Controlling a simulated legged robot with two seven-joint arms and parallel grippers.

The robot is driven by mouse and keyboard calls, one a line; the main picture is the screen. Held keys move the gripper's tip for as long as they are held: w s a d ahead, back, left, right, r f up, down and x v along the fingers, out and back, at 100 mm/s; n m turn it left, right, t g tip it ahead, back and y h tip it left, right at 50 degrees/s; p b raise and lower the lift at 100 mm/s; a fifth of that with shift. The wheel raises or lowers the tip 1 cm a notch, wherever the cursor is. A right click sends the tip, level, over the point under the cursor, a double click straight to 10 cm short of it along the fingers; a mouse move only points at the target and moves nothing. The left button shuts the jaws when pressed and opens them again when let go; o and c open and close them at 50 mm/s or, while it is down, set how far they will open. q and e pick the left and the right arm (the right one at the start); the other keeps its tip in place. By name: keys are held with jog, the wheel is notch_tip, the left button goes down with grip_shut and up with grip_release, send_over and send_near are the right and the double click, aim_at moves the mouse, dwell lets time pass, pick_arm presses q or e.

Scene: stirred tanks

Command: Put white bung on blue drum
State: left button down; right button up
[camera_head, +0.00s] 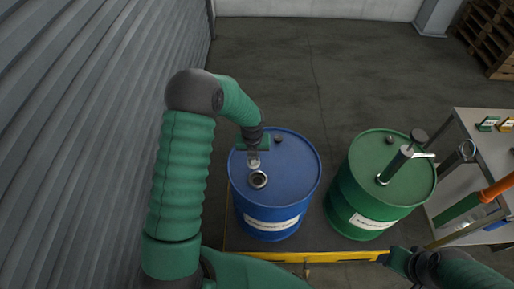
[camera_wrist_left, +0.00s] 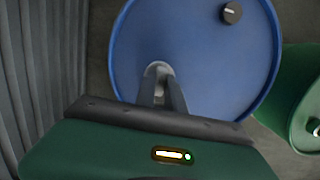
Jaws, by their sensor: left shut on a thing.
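The blue drum (camera_head: 293,177) stands upright, with an open ringed hole (camera_head: 258,180) on the near left of its lid. My left gripper (camera_head: 253,155) is over the lid's left part, shut on the small white bung (camera_head: 253,162). In the head view the bung appears just behind the hole; I cannot tell its exact height above the lid. In the left wrist view the bung (camera_wrist_left: 158,69) shows pale between the fingertips, over the blue lid (camera_wrist_left: 205,60), and the hole is not visible. My right gripper (camera_head: 388,258) is low at the right, its jaws unclear.
A small dark cap (camera_head: 277,139) sits on the blue lid's far side. A green drum (camera_head: 360,190) with a hand pump (camera_head: 396,163) stands to the right. A metal table (camera_head: 480,155) is further right. A corrugated wall (camera_head: 90,120) closes the left side. Floor behind the drums is clear.

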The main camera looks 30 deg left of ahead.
pick_arm(q)
jog(key=w+a, duration=0.2)
jog(key=w, duration=0.1)
jog(key=w+a+f, duration=0.1)
jog(key=w, duration=0.1)
jog(key=shift+w+a, duration=0.25)
jog(key=shift+a, duration=0.15)
jog(key=shift+f+p, duration=0.3)
jog(key=shift+f, duration=1.25)
jog(key=shift+f, duration=0.1)
jog(key=c, duration=1.4)
grip_release()
jog(key=shift+c, duration=0.2)
